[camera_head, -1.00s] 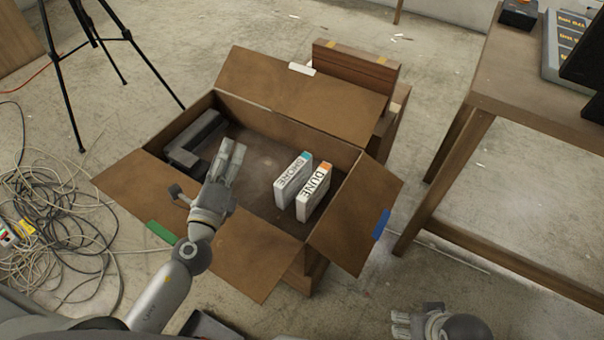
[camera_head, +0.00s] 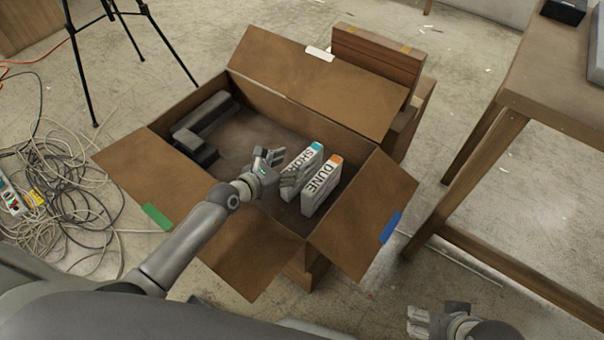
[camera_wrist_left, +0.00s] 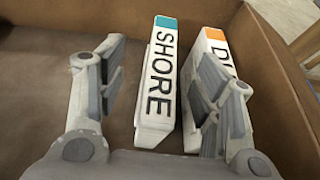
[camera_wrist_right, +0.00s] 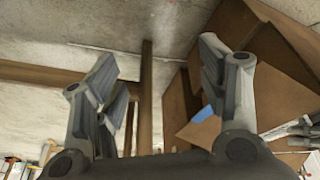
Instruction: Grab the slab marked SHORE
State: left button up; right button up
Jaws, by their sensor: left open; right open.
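The SHORE slab (camera_head: 305,165) is white with a teal end and stands on edge in the open cardboard box (camera_head: 270,98). The DUNE slab (camera_head: 321,186), white with an orange end, stands beside it on the right. My left gripper (camera_head: 280,172) is open inside the box, just left of the SHORE slab and partly covering it. In the left wrist view the SHORE slab (camera_wrist_left: 158,85) shows between the open fingers, nearer the right finger, which overlaps the DUNE slab (camera_wrist_left: 212,50). My right gripper (camera_head: 418,322) is open and empty outside the box, low in the head view.
A dark grey angular piece (camera_head: 205,125) lies in the left of the box. The box flaps are spread open. A wooden table (camera_head: 540,100) stands at right, a tripod (camera_head: 90,60) and tangled cables (camera_head: 60,185) at left. Brown blocks (camera_head: 375,65) sit behind the box.

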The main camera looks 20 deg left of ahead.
aim_at(301, 160)
pick_arm(q)
jog(key=shift+w+d+f, duration=0.2)
jog(key=shift+w, duration=0.15)
jog(key=b+x, duration=0.2)
jog(key=x, duration=0.2)
jog(key=shift+d+f, duration=0.2)
jog(key=shift+f, duration=0.05)
jog(key=shift+w, duration=0.1)
pick_arm(e)
jog(key=w+a+r+t+y, duration=0.1)
jog(key=w+a+r+t, duration=0.2)
jog(key=w, duration=0.7)
jog(key=t, duration=0.2)
jog(key=shift+a+r+t, duration=0.15)
jog(key=shift+r+t, duration=0.15)
jog(key=shift+r, duration=0.05)
pick_arm(q)
jog(key=shift+c, duration=0.2)
grip_shut()
jog(key=shift+r, duration=0.15)
